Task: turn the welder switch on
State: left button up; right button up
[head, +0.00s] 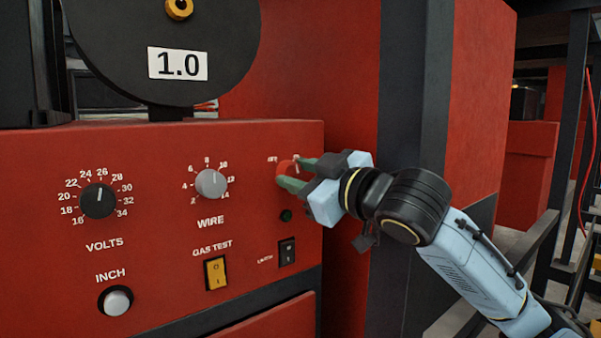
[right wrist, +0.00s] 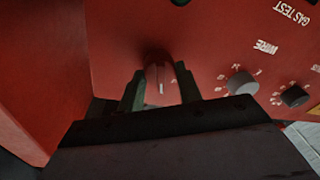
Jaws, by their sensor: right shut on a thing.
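The welder's red front panel (head: 150,240) fills the left of the head view. The red rotary switch (head: 284,170) sits at the panel's upper right, partly hidden by my right gripper. In the right wrist view the switch (right wrist: 160,84) shows a pale pointer line, between the two green fingers. My right gripper (head: 298,174) is shut on the switch, one finger on each side. The lettering around the switch is mostly covered. A small dark green lamp (head: 287,215) sits just below it and looks unlit. My left gripper is not in view.
The panel also carries a black volts knob (head: 99,201), a grey wire knob (head: 211,184), a yellow gas test rocker (head: 215,273), a black rocker (head: 287,252) and a white inch button (head: 118,301). A black disc marked 1.0 (head: 160,30) stands above. A dark post rises right of the panel.

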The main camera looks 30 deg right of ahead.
jog(key=m+p, duration=0.1)
jog(key=m, duration=0.2)
jog(key=m+p, duration=0.1)
jog(key=m, duration=0.2)
jog(key=shift+h, duration=0.3)
jog(key=m+p, duration=0.2)
jog(key=m, duration=0.1)
jog(key=shift+m+h+p, duration=0.3)
jog(key=shift+m, duration=0.1)
jog(key=shift+m+t+h+p, duration=0.3)
jog(key=shift+m+t+p, duration=0.1)
jog(key=shift+m+p, duration=1.2)
jog(key=shift+m, duration=0.4)
jog(key=shift+f, duration=0.1)
jog(key=o, duration=1)
